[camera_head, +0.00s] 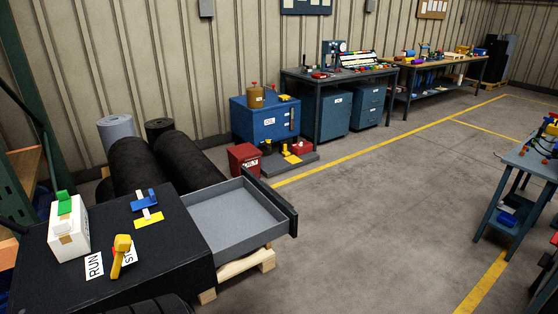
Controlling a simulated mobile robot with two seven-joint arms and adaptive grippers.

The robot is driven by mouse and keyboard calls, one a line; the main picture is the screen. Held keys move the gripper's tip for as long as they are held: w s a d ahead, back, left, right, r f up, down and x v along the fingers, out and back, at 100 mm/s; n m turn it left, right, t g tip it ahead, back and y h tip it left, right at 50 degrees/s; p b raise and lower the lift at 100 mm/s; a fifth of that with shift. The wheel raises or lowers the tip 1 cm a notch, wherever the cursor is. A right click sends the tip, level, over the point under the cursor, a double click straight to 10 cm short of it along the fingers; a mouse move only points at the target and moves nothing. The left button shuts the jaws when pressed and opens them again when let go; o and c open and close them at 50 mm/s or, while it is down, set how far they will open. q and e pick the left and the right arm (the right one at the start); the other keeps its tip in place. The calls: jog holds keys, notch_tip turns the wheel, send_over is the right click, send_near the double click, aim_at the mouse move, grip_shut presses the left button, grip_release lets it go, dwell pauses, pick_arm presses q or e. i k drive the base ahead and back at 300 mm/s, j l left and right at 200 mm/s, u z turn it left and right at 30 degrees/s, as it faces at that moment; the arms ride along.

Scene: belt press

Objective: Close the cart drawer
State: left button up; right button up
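The cart drawer (235,215) is a shallow grey tray pulled out to the right from a black-topped unit (185,270) at the lower left. Its dark front panel (284,204) faces right, away from the unit. The drawer stands open and its visible inside looks empty. Neither of my grippers shows in the head view.
On the black top are a white box (70,232) with a green part, a yellow lever (121,252), RUN and STOP labels, and blue and yellow pieces. A pallet (245,265) lies under the drawer. Black rolls (190,160) lie behind. Floor to the right (380,220) is clear.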

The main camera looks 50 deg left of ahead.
aim_at(236, 217)
jog(key=i+u, duration=0.3)
jog(key=u, duration=0.15)
jog(key=i+u, duration=0.3)
jog(key=u, duration=0.15)
jog(key=i+l+u, duration=0.25)
jog(key=u, duration=0.2)
jog(key=i+l+u, duration=0.3)
jog(key=u, duration=0.15)
